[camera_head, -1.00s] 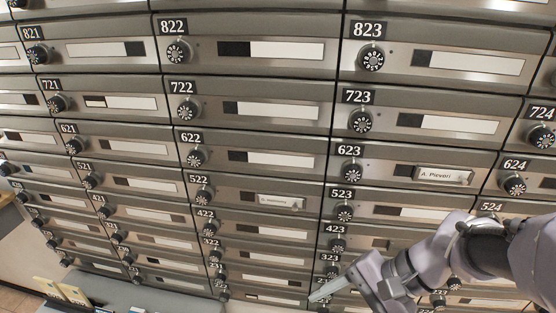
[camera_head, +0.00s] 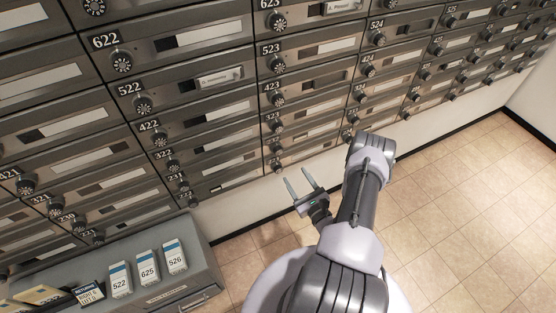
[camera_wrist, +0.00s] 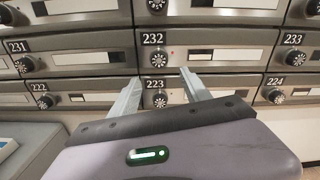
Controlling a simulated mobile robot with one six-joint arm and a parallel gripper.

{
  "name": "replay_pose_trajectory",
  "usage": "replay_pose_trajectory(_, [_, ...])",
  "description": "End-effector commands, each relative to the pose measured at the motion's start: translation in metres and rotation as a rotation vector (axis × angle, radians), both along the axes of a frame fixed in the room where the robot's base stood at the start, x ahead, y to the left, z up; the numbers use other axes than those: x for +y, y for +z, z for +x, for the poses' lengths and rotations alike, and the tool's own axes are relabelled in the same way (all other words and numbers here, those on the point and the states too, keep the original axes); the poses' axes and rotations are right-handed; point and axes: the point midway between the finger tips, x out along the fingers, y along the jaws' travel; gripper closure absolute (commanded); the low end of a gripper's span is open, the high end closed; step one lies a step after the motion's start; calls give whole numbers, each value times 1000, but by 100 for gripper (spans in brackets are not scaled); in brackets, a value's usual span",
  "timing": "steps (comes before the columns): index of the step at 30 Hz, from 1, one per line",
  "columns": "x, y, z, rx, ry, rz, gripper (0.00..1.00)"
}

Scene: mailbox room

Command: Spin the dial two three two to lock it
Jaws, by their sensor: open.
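Box 232's door looks closed. My gripper (camera_wrist: 160,80) is open and empty, its two fingers pointing toward the boxes. In the wrist view the fingertips sit below and to either side of the dial, apart from it. In the head view my gripper (camera_head: 301,181) is in front of the lower boxes, over the floor side.
The dial of box 223 (camera_wrist: 160,101) shows just below, between my fingers. Dials 231 (camera_wrist: 25,65) and 233 (camera_wrist: 279,57) are to either side. A grey cabinet (camera_head: 205,262) with numbered white cards stands at lower left. Tiled floor (camera_head: 450,200) is clear at right.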

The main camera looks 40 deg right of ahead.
Motion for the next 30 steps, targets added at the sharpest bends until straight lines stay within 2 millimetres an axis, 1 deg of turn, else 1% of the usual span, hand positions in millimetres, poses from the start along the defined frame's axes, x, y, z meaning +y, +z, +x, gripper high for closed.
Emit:
replay_pose_trajectory(1, [-2, -5, 16, -1, 9, -4, 44])
replay_pose_trajectory(3, [-7, -4, 37, -2, 8, -5, 44])
replay_pose_trajectory(6, [-13, -4, 65, -2, 9, -4, 44])
replay_pose_trajectory(10, [-20, -3, 92, -3, 7, -1, 44])
replay_pose_trajectory(12, [-23, -2, 102, -2, 6, 0, 44])
replay_pose_trajectory(15, [-25, -1, 109, 0, 5, 2, 44])
replay_pose_trajectory(23, [-26, 0, 111, 0, 4, 2, 44])
replay_pose_trajectory(26, [-26, 0, 111, 0, 4, 2, 62])
replay_pose_trajectory(27, [-26, 0, 111, 0, 4, 2, 70])
replay_pose_trajectory(29, [-26, 0, 111, 0, 4, 2, 82])
replay_pose_trajectory(30, [-26, 0, 111, 0, 4, 2, 90])
